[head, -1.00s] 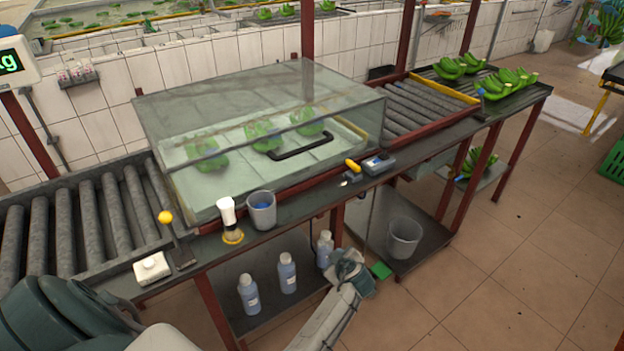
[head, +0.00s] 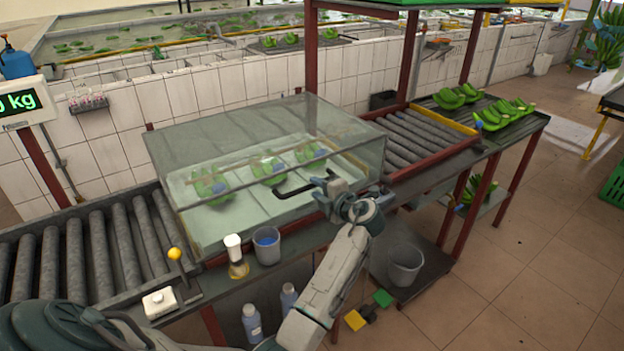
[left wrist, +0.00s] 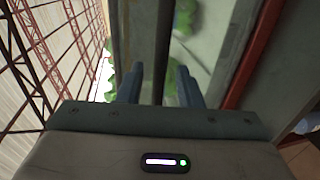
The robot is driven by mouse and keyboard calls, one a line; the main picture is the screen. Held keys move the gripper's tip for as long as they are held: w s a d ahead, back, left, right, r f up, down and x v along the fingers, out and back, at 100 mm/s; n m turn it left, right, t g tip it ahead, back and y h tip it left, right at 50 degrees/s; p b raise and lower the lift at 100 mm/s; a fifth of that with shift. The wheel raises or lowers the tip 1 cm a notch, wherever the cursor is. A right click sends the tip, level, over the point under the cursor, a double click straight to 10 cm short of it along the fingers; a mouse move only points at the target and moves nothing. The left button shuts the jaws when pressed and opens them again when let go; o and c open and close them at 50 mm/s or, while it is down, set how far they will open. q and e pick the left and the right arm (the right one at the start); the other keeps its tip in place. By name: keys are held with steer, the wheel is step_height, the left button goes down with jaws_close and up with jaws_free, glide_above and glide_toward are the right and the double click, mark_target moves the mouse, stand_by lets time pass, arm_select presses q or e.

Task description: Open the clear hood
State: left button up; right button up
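The clear hood (head: 240,140) is a see-through box standing closed over a pale tray with green banana bunches inside. Its black bar handle (head: 290,192) is on the front face, its right end hidden behind my left gripper (head: 326,183). That gripper is at the right part of the handle. In the left wrist view, the fingers (left wrist: 159,85) are apart, and the dark handle bar (left wrist: 163,40) runs between them with gaps on both sides. My right gripper is not in view.
A grey cup (head: 266,246) and a white-topped brush (head: 235,258) stand on the ledge before the hood. Roller conveyors flank it on the left (head: 90,245) and right (head: 420,140). A grey bucket (head: 405,264) and bottles stand on the shelf below.

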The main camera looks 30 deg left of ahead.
mark_target(314, 186)
arm_select(q)
steer(key=shift+p+x, duration=0.4)
steer(key=shift+x, duration=0.8)
steer(key=shift+w+a+f, duration=0.1)
steer(key=shift+w+a, duration=0.05)
steer(key=shift+a, duration=0.25)
jaws_close()
